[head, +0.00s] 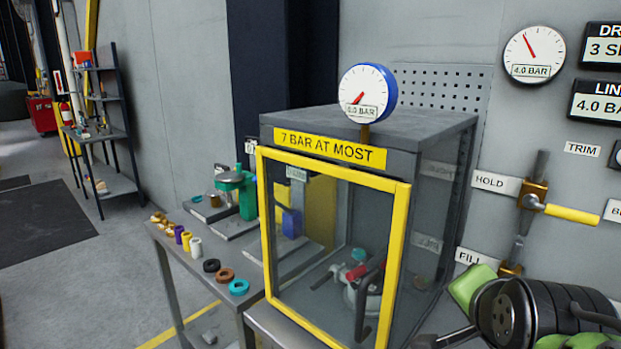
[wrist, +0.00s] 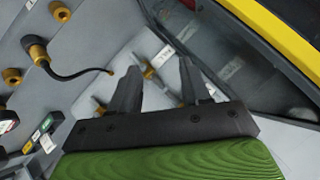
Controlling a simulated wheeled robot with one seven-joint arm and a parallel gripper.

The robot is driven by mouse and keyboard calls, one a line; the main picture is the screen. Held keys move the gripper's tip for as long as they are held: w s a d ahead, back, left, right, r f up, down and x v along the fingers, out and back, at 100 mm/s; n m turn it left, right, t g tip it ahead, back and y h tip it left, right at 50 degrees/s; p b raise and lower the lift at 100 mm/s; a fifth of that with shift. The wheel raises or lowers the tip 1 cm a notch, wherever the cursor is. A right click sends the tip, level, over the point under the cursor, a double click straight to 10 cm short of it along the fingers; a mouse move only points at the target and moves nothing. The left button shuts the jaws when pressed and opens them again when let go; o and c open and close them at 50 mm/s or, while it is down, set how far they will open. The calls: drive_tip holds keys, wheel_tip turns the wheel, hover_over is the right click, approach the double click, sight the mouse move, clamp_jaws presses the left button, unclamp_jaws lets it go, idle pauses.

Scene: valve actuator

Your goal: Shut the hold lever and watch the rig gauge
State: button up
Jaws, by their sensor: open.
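The hold lever's yellow handle (head: 571,214) sticks out sideways to the right from a brass valve body (head: 531,194) on a vertical pipe, beside the HOLD label (head: 495,182). The rig gauge (head: 368,92) stands on top of the cabinet; its red needle points to the lower left and its readout looks like 0.0 BAR. My gripper (wrist: 158,68) is open and empty in the wrist view, its dark fingers apart in front of the panel near a FILL label (wrist: 166,52). In the head view my wrist is at the lower right, below the hold lever, and the fingertips are unclear.
The yellow-framed guard door (head: 401,255) of the cabinet stands left of my arm. A wall gauge (head: 534,54) reads 4.0 BAR. The FILL valve (head: 509,269) sits below the hold lever, partly behind my wrist. A black hose (wrist: 75,76) loops from the panel.

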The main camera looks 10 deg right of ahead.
drive_tip(key=s+a+f+n+g+y+p, duration=0.2)
drive_tip(key=s+a+f+n+g+y, duration=0.1)
drive_tip(key=s+a+f+n, duration=0.6)
drive_tip(key=s+a+n+y, duration=0.1)
drive_tip(key=s+a+n, duration=0.1)
drive_tip(key=a+n, duration=0.2)
drive_tip(key=shift+f+n+g, duration=0.2)
drive_tip(key=shift+n+g, duration=0.2)
drive_tip(key=shift+n, duration=0.3)
idle(6.0)
